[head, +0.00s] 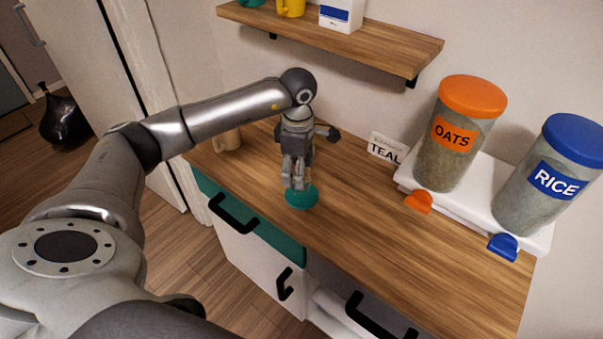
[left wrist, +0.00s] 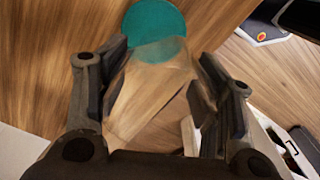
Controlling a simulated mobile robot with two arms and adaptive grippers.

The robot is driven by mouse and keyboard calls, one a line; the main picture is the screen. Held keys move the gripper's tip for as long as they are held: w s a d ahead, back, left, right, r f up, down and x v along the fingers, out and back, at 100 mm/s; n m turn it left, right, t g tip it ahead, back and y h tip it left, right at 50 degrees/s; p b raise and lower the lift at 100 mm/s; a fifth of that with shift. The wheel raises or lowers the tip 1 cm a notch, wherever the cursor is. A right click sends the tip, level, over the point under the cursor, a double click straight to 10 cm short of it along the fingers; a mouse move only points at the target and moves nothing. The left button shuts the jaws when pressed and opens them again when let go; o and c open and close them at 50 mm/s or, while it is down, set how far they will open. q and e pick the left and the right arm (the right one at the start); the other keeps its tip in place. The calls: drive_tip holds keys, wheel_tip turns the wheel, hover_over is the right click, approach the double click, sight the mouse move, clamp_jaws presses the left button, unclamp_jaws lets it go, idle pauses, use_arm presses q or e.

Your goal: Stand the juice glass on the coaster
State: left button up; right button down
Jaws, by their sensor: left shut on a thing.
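The teal round coaster (head: 302,199) lies on the wooden counter near its front edge; it also shows at the top of the left wrist view (left wrist: 155,20). My left gripper (head: 296,182) points down over the coaster. In the left wrist view its fingers (left wrist: 162,92) are shut on the clear juice glass (left wrist: 150,83), which is see-through and hard to make out. One end of the glass overlaps the coaster's edge in that view. The fingers mostly hide the glass in the head view. I cannot tell whether it touches the coaster. My right gripper is out of view.
A card reading TEAL (head: 384,150) stands at the wall. A white tray (head: 480,196) at right bears the OATS jar (head: 458,135) and RICE jar (head: 550,180). A tan cup (head: 228,139) stands behind my arm. A wall shelf (head: 340,38) hangs above. The counter's middle is clear.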

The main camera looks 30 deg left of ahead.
use_arm(q)
drive_tip(key=shift+w+f, duration=0.45)
drive_tip(key=shift+w+d+f+p, duration=0.1)
drive_tip(key=shift+w+f+p, duration=0.05)
drive_tip(key=shift+f+p, duration=0.2)
wheel_tip(320, 180, down, 2)
drive_tip(key=shift+f+p, duration=0.1)
drive_tip(key=shift+p, duration=0.6)
drive_tip(key=shift+f, duration=0.35)
drive_tip(key=shift+f, duration=0.15)
drive_tip(key=o, duration=1.2)
drive_tip(key=shift+c, duration=0.2)
drive_tip(key=shift+o, duration=0.2)
